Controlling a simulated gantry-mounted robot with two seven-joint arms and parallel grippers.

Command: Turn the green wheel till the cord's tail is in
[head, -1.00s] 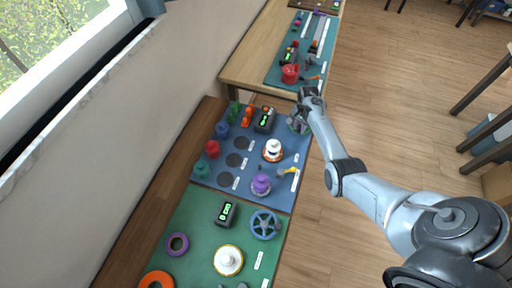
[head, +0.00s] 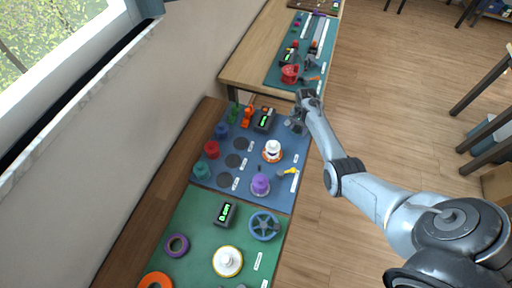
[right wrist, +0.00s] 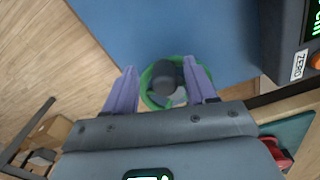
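The green wheel (right wrist: 148,97) is a round ring with a dark knob (right wrist: 165,72) in front of it, seen in the right wrist view. My right gripper (right wrist: 160,68) is open, with its two pale purple fingers on either side of the knob. I see gaps between the fingers and the knob. In the head view my right gripper (head: 297,123) is at the far right part of the blue board (head: 215,177) and largely hides the wheel. I cannot make out the cord or its tail. My left gripper is not in view.
A black counter with green digits (head: 264,121) stands left of my right gripper; a ZERO label (right wrist: 300,65) shows close by in the wrist view. An orange-and-white spool (head: 272,151) and purple spool (head: 260,185) stand nearer. A green board (head: 190,222) lies in front.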

